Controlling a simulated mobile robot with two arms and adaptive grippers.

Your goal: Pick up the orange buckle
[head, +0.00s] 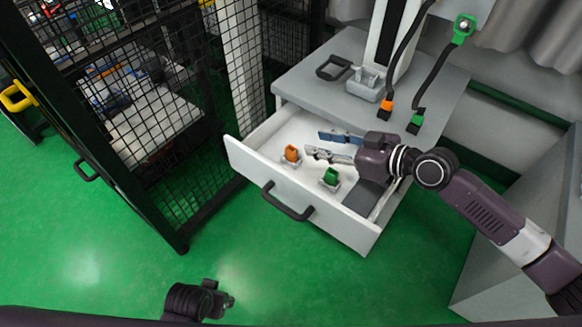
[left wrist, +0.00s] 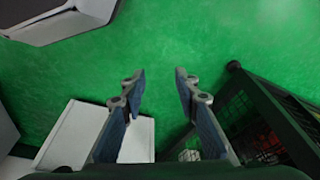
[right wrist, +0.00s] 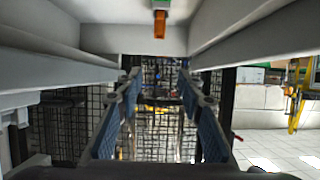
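An orange buckle (head: 291,153) stands in a small grey holder inside the open drawer (head: 248,158). A green buckle (head: 331,177) stands in a like holder to its lower right. My right gripper (head: 326,145) is over the drawer, pointing left, its fingers apart and empty, to the right of the orange buckle and not touching it. In the right wrist view an orange piece (right wrist: 160,24) shows at the top, beyond the open fingers, probably this buckle. My left gripper (head: 222,300) is low over the floor; its fingers are apart and empty in the left wrist view (left wrist: 158,85).
The drawer's cabinet top (head: 320,95) carries a grey block (head: 366,84), a black loop (head: 333,68) and black straps with an orange end (head: 386,106) and a green end (head: 415,122). A black mesh fence (head: 150,110) stands left of the drawer. Green floor in front is clear.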

